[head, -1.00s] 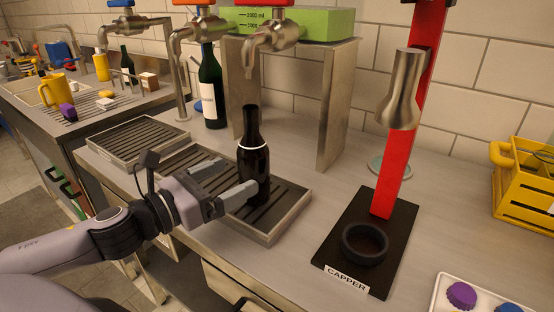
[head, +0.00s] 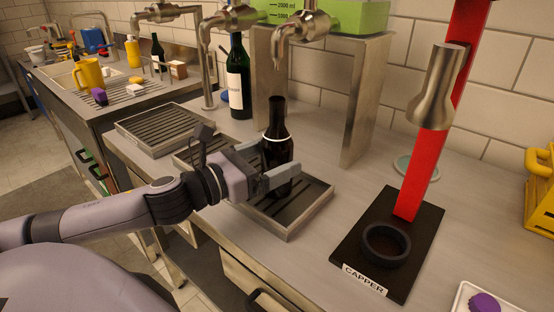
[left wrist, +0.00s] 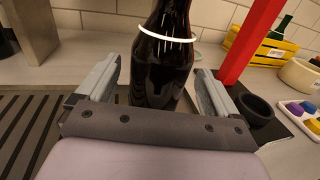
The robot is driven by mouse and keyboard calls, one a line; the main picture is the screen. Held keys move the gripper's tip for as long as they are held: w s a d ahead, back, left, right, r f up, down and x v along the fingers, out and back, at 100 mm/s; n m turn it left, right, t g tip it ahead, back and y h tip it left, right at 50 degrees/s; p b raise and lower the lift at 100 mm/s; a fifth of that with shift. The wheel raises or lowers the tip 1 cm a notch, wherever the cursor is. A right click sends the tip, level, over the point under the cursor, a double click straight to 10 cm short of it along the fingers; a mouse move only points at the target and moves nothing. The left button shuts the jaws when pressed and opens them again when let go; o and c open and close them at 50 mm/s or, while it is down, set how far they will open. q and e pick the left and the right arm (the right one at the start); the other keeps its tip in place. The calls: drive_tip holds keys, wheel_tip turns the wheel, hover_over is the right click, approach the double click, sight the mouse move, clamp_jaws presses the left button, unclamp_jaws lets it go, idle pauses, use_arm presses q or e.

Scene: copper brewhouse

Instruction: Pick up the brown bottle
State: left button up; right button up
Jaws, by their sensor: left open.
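The brown bottle (head: 277,128), very dark with a white ring at its shoulder, stands upright on a slatted drip tray (head: 290,225) in the head view. My left gripper (head: 275,164) reaches in from the left, low on the bottle's body, with its near finger in front of it. In the left wrist view the bottle (left wrist: 163,60) stands between the two open fingers, with a gap visible on each side. Its neck top is out of that view and its base is hidden. My right gripper is not in view.
A tap (head: 300,27) hangs just above and behind the bottle. A metal stand (head: 366,105) is behind it, and a green bottle (head: 238,85) stands back left. A red capper (head: 425,165) with a black base is to the right. The counter between is clear.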

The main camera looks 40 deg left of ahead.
sight(284, 152)
use_arm(q)
drive_tip(key=shift+x, duration=1)
drive_tip(key=shift+p+x, duration=0.3)
drive_tip(key=shift+x, duration=0.45)
